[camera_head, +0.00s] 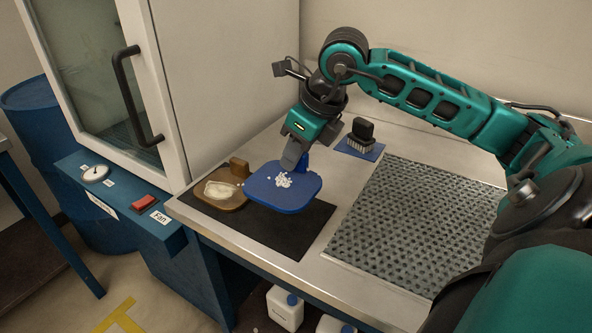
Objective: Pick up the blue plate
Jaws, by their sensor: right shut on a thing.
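The blue plate (268,199) has a small heap of white pellets (284,180) on it. It is over the black mat near the front left of the bench. My right gripper (296,160) reaches down from above and is shut on the plate's raised blue grip at its back edge. The fingertips are partly hidden by the gripper body. Whether the plate touches the mat cannot be told. My left gripper is not in view.
A brown wooden plate (239,202) with a pale substance sits just left of the blue plate on the black mat (290,236). A black-handled brush (361,134) stands on a blue pad behind. A perforated grey mat (415,225) covers the right. A cabinet with a handle (128,95) stands left.

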